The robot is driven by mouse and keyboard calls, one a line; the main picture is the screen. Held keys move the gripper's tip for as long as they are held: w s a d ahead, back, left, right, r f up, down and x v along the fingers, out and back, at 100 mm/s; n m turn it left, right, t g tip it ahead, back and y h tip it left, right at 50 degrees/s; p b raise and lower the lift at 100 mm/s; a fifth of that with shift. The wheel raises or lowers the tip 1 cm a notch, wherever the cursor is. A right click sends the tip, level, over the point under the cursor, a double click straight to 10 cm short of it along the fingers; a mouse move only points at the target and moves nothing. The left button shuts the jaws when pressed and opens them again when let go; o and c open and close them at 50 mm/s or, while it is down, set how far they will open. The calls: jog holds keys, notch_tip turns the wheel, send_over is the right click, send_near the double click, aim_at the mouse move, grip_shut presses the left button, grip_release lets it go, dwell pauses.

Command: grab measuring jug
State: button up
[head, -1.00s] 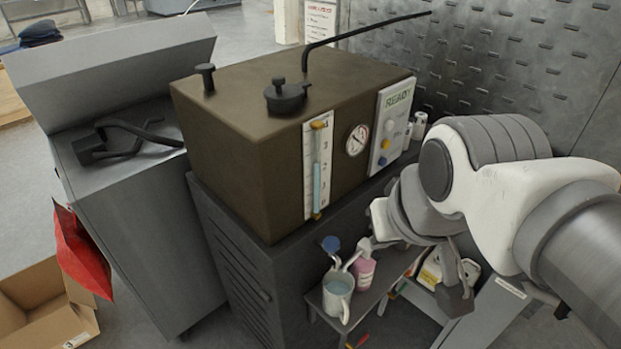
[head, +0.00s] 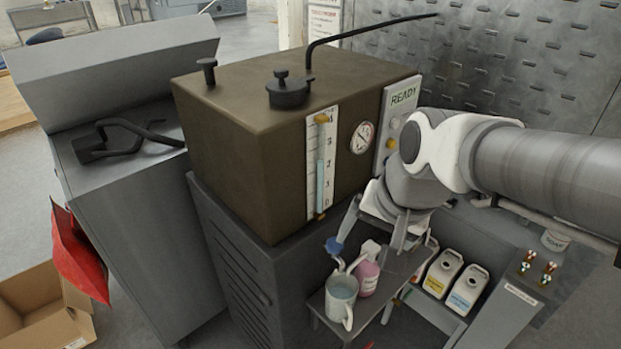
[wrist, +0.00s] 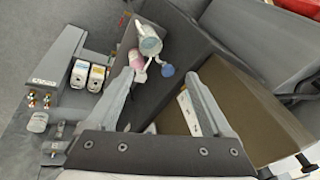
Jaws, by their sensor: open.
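The measuring jug (head: 340,299) is a pale jug with bluish liquid. It stands upright on the small shelf (head: 318,301) in front of the brown washer tank, its handle toward the front right. It also shows in the wrist view (wrist: 151,44), near the top, beyond my fingertips. My gripper (head: 368,244) is open and empty, above and behind the jug, apart from it. In the wrist view my gripper (wrist: 174,66) has its two fingers spread wide.
A pink bottle (head: 367,277) stands right behind the jug. The brown tank (head: 230,150) rises left of my gripper. White canisters (head: 443,272) and small valves (head: 546,272) are to the right. An open cardboard box (head: 45,305) lies far left.

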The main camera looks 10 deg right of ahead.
jog(key=shift+o, duration=0.2)
jog(key=w+f+m+g+b, duration=0.1)
jog(key=w+f+m+b, duration=0.2)
jog(key=f, duration=0.7)
jog(key=w+m, duration=0.1)
jog(key=m, duration=0.1)
jog(key=shift+f+m+g, duration=0.25)
jog(key=shift+m+g, duration=0.15)
jog(key=m+g+h+b, duration=0.1)
jog(key=m+g+b, duration=0.1)
jog(key=m+b, duration=0.4)
send_over(349, 320)
jog(key=w+p, duration=0.1)
jog(key=p, duration=0.1)
notch_tip(349, 320, down, 12)
jog(key=m, duration=0.1)
jog(key=f+b, duration=0.2)
jog(key=f, duration=0.4)
jog(key=f+b, duration=0.3)
jog(key=f, duration=0.3)
jog(key=w+f+b, duration=0.1)
jog(key=f+b, duration=0.1)
jog(key=f, duration=0.3)
jog(key=shift+d+f, duration=0.35)
jog(key=shift+f, duration=0.05)
jog(key=shift+r, duration=0.1)
grip_shut()
